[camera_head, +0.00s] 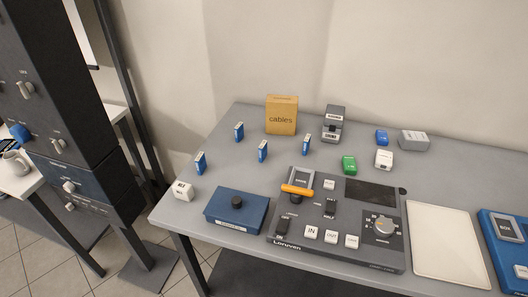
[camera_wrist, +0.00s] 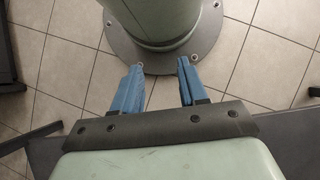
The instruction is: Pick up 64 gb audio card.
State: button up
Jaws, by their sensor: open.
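Several small upright blue cards with white labels stand on the grey table (camera_head: 185,222) in the head view. One card (camera_head: 200,163) is near the left edge, another card (camera_head: 239,132) is farther back, a third card (camera_head: 263,151) is nearer the middle, and one more card (camera_head: 307,144) is to its right. Their labels are too small to read, so I cannot tell which is the 64 gb audio card. My gripper (camera_wrist: 158,68) shows in the wrist view with blue fingers apart and nothing between them, above the tiled floor and my round base. It is not in the head view.
A cables box (camera_head: 281,118) and a grey device (camera_head: 333,124) stand behind the cards. A blue box with a black knob (camera_head: 236,211) and a large console (camera_head: 335,240) lie in front. A white block (camera_head: 181,191) sits at left. Green (camera_head: 349,165) and blue (camera_head: 382,138) items are right.

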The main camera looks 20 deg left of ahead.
dwell(0.5)
jog(key=o, duration=0.8)
jog(key=shift+c, duration=0.2)
